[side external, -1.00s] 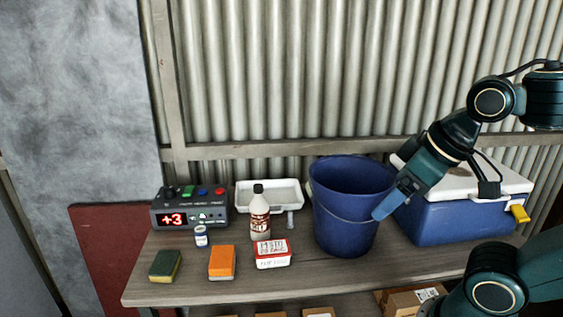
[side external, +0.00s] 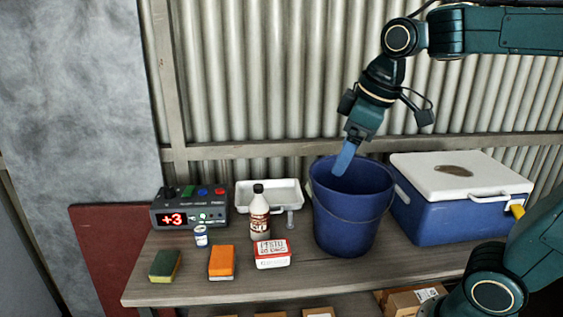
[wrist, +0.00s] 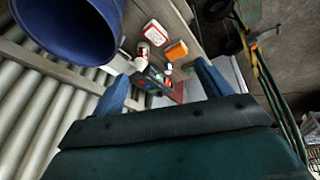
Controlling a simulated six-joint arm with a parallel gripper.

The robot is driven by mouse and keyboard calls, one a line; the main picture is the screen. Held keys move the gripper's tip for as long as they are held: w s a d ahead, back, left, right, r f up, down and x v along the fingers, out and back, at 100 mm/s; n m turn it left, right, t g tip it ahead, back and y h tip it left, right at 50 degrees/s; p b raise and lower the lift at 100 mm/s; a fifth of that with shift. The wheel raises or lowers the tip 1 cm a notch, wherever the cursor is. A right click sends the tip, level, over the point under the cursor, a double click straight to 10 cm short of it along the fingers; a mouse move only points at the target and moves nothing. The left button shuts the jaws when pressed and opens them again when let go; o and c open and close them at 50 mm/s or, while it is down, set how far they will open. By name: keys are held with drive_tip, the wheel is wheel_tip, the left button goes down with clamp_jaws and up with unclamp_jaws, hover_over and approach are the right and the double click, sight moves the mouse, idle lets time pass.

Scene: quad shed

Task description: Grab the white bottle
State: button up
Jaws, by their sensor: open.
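The blue bucket (side external: 348,227) stands right of the bottle. A red-and-white tub (side external: 272,254), white tray (side external: 285,189), small jar (side external: 201,236), orange sponge (side external: 221,262), green sponge (side external: 165,265) and display box (side external: 189,216) surround it. A cooler (side external: 445,220) is far right.

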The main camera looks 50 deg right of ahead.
drive_tip(key=w+d+n+g, duration=0.1)
drive_tip(key=w+d+n, duration=0.15)
drive_tip(key=w, duration=0.75)
drive_tip(key=n+g, duration=0.3)
drive_tip(key=n, duration=0.6)
hover_over(257, 185)
wheel_tip(257, 185, down, 13)
drive_tip(key=shift+s, duration=0.1)
drive_tip(key=shift+f, duration=4.3)
drive_tip(key=shift+f, duration=0.1)
drive_tip(key=shift+s+f, duration=0.1)
drive_tip(key=shift+f, duration=2.4)
